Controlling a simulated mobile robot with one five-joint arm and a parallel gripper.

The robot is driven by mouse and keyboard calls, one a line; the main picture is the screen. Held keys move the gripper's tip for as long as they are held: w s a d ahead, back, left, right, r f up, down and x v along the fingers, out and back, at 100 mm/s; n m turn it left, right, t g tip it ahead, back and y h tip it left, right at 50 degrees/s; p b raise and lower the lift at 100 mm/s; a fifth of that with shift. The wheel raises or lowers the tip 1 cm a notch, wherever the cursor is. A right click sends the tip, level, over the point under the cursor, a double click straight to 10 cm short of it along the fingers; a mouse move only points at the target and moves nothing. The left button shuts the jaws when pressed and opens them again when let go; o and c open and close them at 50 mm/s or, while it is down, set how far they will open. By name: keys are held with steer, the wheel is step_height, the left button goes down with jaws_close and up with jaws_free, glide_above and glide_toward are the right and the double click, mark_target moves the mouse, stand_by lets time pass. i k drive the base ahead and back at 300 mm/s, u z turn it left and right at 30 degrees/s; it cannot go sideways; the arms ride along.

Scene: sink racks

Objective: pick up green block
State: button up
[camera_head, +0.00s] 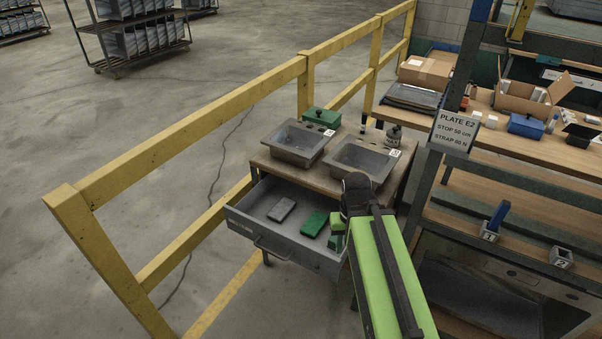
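A dark green block (314,223) lies flat in the open grey drawer (248,229), right of a grey block (281,209). My gripper is at the end of my bright green arm, over the right end of the drawer and to the right of the green block. The arm and its black wrist hide most of the gripper, so its fingers cannot be made out. A further dark green piece (335,241) shows right beside the arm, partly hidden; I cannot tell what it is.
Two metal sinks (293,141) (357,163) and a green box (322,117) are on the worktop above the drawer. A yellow railing (190,110) runs along the left. A dark shelf frame with a sign (454,133) stands close on the right.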

mark_target(331, 243)
steer(key=u, duration=5.3)
steer(key=i, duration=0.1)
steer(key=z, duration=2.45)
steer(key=k, duration=0.95)
steer(key=z, duration=1.05)
steer(key=i, duration=1)
steer(key=u, duration=0.1)
